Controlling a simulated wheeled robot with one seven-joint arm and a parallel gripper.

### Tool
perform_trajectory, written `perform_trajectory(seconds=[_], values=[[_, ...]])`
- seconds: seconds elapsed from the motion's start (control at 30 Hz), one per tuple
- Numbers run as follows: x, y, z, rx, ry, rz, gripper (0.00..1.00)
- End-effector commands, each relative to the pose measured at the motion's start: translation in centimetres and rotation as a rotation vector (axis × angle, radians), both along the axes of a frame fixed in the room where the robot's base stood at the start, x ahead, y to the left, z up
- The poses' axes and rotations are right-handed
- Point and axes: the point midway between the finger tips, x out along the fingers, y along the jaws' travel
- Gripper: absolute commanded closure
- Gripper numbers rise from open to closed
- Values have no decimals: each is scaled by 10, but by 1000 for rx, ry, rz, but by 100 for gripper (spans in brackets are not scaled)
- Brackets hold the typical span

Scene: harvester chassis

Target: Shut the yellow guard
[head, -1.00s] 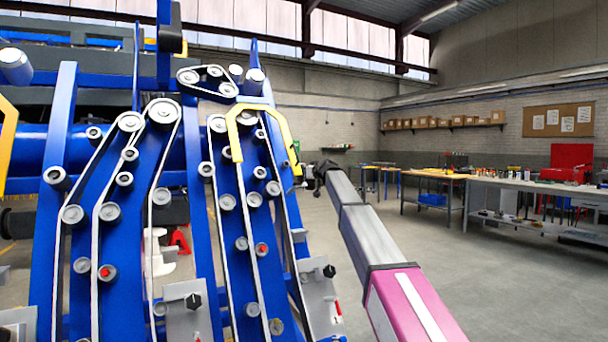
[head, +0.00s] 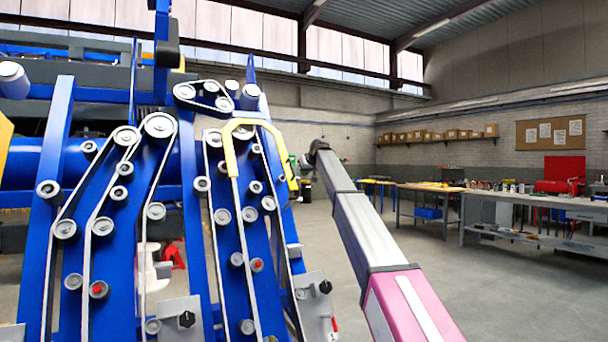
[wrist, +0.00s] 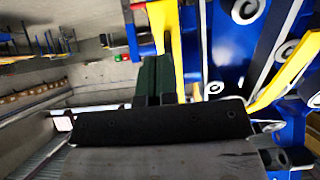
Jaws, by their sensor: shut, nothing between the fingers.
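The yellow guard (head: 229,152) is a bent, arch-shaped bar over the upper end of the blue row unit on the right. It stands out from the rollers and belts. In the wrist view a yellow bar (wrist: 176,50) runs just right of my fingers, and another yellow bar (wrist: 285,82) slants at the right. My gripper (wrist: 154,62) has dark green fingers, closed together and empty.
Blue row units (head: 100,250) with rollers and belts fill the left side. A second yellow bar (head: 5,145) shows at the far left edge. Workbenches (head: 525,205) stand along the right wall. The floor (head: 480,290) right of my arm is open.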

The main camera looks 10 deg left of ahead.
Motion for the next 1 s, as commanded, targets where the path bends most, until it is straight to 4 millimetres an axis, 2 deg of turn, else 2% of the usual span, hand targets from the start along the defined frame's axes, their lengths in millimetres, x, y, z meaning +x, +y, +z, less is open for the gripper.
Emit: perform_trajectory(seconds=[0.1,0.5,0.7,1.0], values=[[18,12,-15,-1,2,1,100],[63,43,-54,0,-1,1,100],[73,49,-64,1,-1,1,100],[74,50,-66,1,-1,1,100]])
